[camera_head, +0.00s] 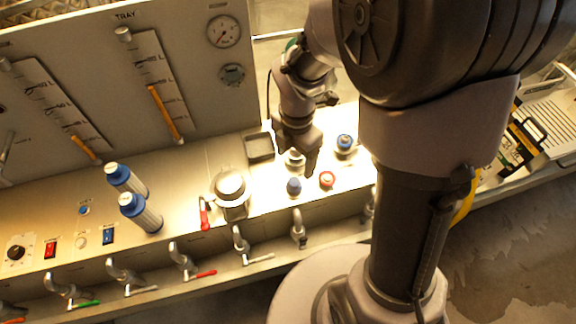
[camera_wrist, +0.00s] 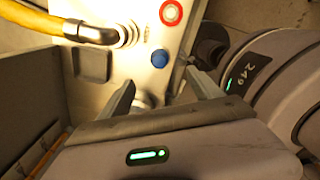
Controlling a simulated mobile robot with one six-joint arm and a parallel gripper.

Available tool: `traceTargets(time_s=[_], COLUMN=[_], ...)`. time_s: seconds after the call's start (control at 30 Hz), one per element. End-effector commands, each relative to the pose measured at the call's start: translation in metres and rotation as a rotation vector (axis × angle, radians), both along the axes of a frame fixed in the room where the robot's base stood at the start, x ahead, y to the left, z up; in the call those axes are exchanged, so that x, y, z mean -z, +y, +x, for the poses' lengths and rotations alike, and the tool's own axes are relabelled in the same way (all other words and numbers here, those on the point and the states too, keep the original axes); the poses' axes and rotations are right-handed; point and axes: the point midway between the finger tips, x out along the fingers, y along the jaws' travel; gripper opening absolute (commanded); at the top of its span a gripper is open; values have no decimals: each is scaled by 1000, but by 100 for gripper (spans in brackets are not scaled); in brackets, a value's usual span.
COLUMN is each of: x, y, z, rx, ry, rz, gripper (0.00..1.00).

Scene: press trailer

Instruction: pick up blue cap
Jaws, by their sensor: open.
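Two blue caps show in the head view. One blue cap (camera_head: 294,187) is near the bench's front edge, left of a red ring-shaped part (camera_head: 327,179). The other blue cap (camera_head: 344,142) sits on a round fitting farther back. My gripper (camera_head: 309,166) is above the bench between them. In the wrist view one blue cap (camera_wrist: 159,58) lies just beyond the open, empty fingertips of my gripper (camera_wrist: 160,80), near the red ring (camera_wrist: 171,12). I cannot tell which of the two caps this is. A pale fitting is partly hidden between the fingers.
Left of the gripper are a dark square tray (camera_head: 259,148) and a round metal fitting (camera_head: 230,186). Two blue-topped cylinders (camera_head: 140,211) stand farther left. Taps line the front edge.

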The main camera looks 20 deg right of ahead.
Motion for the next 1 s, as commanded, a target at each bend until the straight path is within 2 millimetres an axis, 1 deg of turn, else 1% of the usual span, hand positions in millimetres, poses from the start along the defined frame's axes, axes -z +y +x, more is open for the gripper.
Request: traceTargets(time_s=[0.03, 0.1, 0.2, 0.3, 0.37, 0.43, 0.5, 0.6, 0.7, 0.87, 0.9, 0.97, 1.0], x=[22, 43, 68, 82, 87, 99, 115, 132, 138, 137, 137, 137, 137], y=[0, 0, 0, 0, 0, -1, -2, -3, -3, -3, -3, -3, -3], z=[-1, -1, -1, -1, 0, -1, -1, -1, -1, -1, -1, -1, -1], rx=[0, 1, 2, 2, 3, 3, 3, 4, 4, 4, 4, 3, 3], ry=[4, 4, 4, 1, 1, 1, 2, 2, 0, -1, -1, -1, -1], rz=[0, 0, 0, 0, 0, 0, 0, 0, 0, 0, 0, 0, 0], gripper=[74, 74, 74, 74, 74, 74, 74, 74, 74, 74, 72, 60, 53])
